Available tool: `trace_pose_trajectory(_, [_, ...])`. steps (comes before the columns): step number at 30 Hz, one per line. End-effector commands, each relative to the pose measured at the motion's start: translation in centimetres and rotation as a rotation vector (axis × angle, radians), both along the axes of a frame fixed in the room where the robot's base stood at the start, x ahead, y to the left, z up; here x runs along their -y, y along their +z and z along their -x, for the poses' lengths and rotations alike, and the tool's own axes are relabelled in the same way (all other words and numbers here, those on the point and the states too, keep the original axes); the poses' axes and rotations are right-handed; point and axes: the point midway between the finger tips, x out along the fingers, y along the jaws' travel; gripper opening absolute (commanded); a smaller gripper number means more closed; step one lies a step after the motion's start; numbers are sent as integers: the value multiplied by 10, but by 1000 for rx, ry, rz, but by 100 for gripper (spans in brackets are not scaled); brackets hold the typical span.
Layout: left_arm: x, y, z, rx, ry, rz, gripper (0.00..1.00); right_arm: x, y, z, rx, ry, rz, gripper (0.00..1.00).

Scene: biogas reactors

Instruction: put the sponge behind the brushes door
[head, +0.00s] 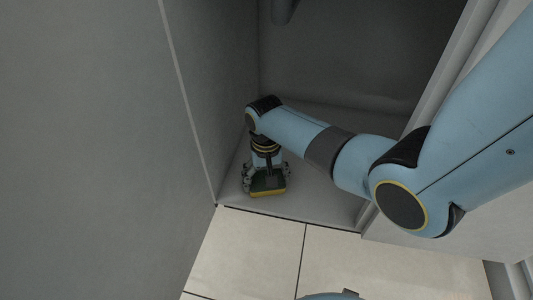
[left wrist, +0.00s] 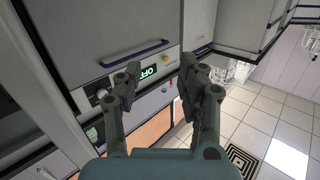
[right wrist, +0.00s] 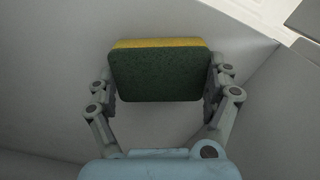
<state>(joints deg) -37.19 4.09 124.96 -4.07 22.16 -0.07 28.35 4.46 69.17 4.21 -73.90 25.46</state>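The sponge (head: 268,184), dark green with a yellow layer, is at the floor of an open grey cabinet in the head view. My right gripper (head: 266,180) reaches down into the cabinet with its fingers on either side of the sponge. In the right wrist view the sponge (right wrist: 158,74) sits between both fingertips of the right gripper (right wrist: 158,84), which appear to touch its ends. I cannot tell whether the sponge touches the cabinet floor. My left gripper (left wrist: 157,82) is open and empty in the left wrist view. No brushes show.
The cabinet's left wall (head: 207,90) and right frame (head: 440,75) stand close around my right arm. A large grey panel (head: 85,140) fills the left. Tiled floor (head: 255,250) lies in front. The left wrist view shows an appliance with an "OFF" display (left wrist: 148,71).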

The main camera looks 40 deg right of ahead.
Motion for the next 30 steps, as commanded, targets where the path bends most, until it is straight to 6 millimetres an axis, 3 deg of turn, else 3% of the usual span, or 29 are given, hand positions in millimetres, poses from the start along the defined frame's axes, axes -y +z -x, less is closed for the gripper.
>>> trace_pose_trajectory(3, [0,-1,0,-1,0,0,40,0,-1,1,-1,0,0,100])
trace_pose_trajectory(15, [-1,-2,0,-16,3,-1,40,0,3,0,-1,0,0,100])
trace_pose_trajectory(23, [-6,-54,38,-268,29,-1,40,0,19,-1,3,0,-1,100])
trace_pose_trajectory(30, [-11,-99,84,-511,54,-2,40,0,34,-1,1,0,0,100])
